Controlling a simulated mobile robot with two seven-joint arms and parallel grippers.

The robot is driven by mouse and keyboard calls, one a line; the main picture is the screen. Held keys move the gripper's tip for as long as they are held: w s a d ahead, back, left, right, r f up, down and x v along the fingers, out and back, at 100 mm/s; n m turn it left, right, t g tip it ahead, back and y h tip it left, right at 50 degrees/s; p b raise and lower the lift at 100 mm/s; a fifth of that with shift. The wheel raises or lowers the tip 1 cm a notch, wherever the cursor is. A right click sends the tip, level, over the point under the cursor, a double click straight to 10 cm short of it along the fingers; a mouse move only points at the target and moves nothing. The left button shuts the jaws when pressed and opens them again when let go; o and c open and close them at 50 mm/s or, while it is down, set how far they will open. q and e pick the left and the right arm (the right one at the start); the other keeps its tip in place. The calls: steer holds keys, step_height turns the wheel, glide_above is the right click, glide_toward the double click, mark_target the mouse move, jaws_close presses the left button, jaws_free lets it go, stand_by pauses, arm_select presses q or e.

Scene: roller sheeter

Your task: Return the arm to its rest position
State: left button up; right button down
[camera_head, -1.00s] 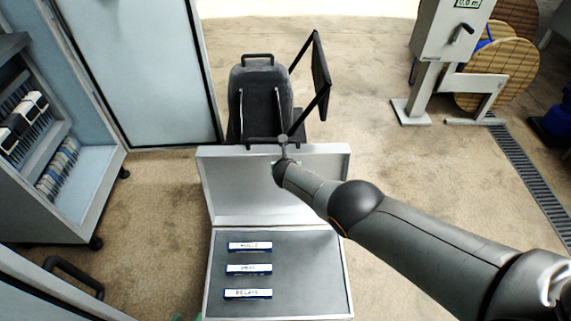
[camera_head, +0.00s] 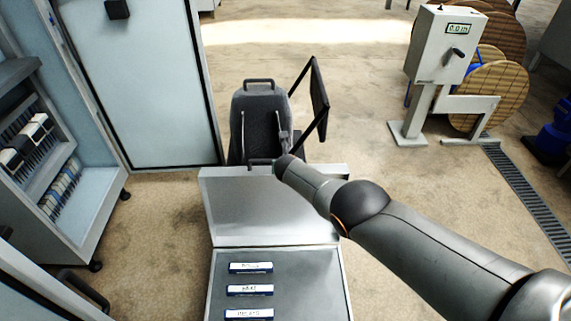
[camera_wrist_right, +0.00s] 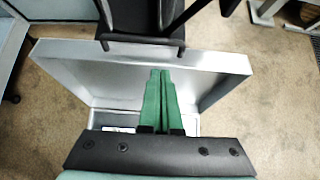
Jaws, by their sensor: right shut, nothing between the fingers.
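My right arm (camera_head: 400,225) reaches in from the right in the head view, its far end above the raised lid of a silver case. In the right wrist view my right gripper (camera_wrist_right: 161,74) has its two green fingers together and empty. They show in front of the open silver case (camera_wrist_right: 95,60), apparently above it; the exact gap is hard to tell. The fingers cannot be made out in the head view. My left gripper is in neither current view.
The open case (camera_head: 270,207) holds several labelled blocks (camera_head: 250,290). Behind it stand a dark seat (camera_head: 258,120) and a black-framed panel (camera_head: 319,90). A shelf cabinet (camera_head: 85,200) is left. A grey metering box (camera_head: 442,50) and cable reels are at right.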

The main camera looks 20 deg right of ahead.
steer(key=s+a+f+m+y+p, duration=0.1)
steer(key=s+f+m, duration=0.5)
steer(key=s+m, duration=0.25)
steer(key=s+a+f+m+y+p, duration=0.1)
steer(key=s+f+m+y+p, duration=0.1)
steer(key=s+f+m, duration=0.65)
steer(key=s+r+m, duration=0.3)
steer(key=s+m, duration=0.1)
steer(key=s, duration=0.4)
steer(key=s+r+m+y+p, duration=0.1)
steer(key=s+r+m, duration=0.3)
steer(key=s, duration=0.4)
steer(key=s+r+m+p, duration=0.1)
steer(key=s+r+m, duration=0.3)
steer(key=s+m, duration=0.2)
steer(key=s, duration=0.2)
steer(key=shift+s+a+r+y, duration=0.2)
steer(key=shift+s+y, duration=0.1)
steer(key=shift+s, duration=0.1)
